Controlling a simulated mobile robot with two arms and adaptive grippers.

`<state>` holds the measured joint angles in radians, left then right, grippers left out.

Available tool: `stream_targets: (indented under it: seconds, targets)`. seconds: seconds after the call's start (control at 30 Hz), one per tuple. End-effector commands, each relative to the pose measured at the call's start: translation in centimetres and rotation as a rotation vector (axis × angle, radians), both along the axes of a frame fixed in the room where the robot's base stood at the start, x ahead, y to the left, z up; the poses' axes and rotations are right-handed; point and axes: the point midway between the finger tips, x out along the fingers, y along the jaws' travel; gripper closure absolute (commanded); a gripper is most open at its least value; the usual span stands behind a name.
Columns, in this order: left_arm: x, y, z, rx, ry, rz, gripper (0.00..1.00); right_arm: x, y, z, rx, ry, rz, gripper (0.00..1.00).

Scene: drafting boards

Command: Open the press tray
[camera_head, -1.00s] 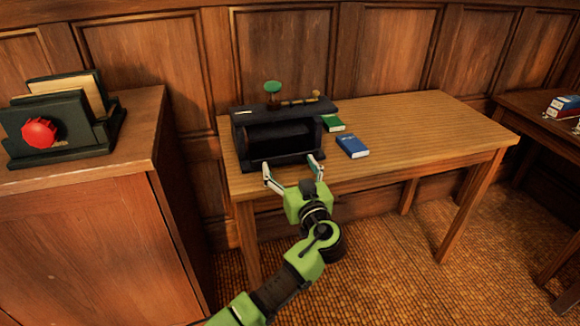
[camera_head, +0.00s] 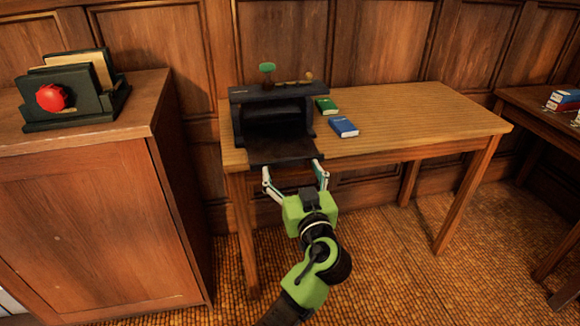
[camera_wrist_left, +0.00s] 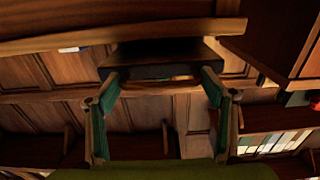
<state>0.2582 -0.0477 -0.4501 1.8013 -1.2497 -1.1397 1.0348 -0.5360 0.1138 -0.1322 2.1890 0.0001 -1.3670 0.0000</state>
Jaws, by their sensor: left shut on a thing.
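The black press (camera_head: 280,97) stands on the wooden table near its left end, with a green knob on top. Its dark press tray (camera_head: 285,150) sticks out of the front, past the table's front edge. My left gripper (camera_head: 295,172) is at the tray's front, with one finger at each side, shut on it. In the left wrist view the tray (camera_wrist_left: 160,60) lies between the two fingers of this gripper (camera_wrist_left: 160,76). My right gripper is in neither view.
A green book (camera_head: 326,106) and a blue book (camera_head: 343,127) lie right of the press. A wooden cabinet (camera_head: 100,215) with a letter holder (camera_head: 85,95) stands at the left. The table's right part is clear. Another table with books stands far right.

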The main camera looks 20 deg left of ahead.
Motion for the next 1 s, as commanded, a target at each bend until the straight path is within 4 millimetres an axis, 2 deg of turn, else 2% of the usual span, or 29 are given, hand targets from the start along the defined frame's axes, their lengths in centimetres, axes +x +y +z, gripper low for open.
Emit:
stream_targets:
  seconds: [0.1,0.23,0.67,0.7,1.0]
  targets:
    - [-1.3,-1.2,-0.2,-0.004,-0.001,-0.007,0.63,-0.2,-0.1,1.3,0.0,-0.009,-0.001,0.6]
    - [-2.2,-1.7,-0.2,-0.002,0.001,-0.006,0.63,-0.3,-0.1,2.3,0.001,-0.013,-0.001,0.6]
    - [-2.5,-2.0,0.0,-0.001,-0.001,-0.006,0.63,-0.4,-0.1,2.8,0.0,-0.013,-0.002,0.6]
    - [-2.5,-2.0,0.0,-0.001,-0.001,-0.007,0.19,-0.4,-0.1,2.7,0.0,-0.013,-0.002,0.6]
    - [-2.4,-1.8,0.0,0.0,0.0,-0.003,0.19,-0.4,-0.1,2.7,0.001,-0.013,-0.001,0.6]
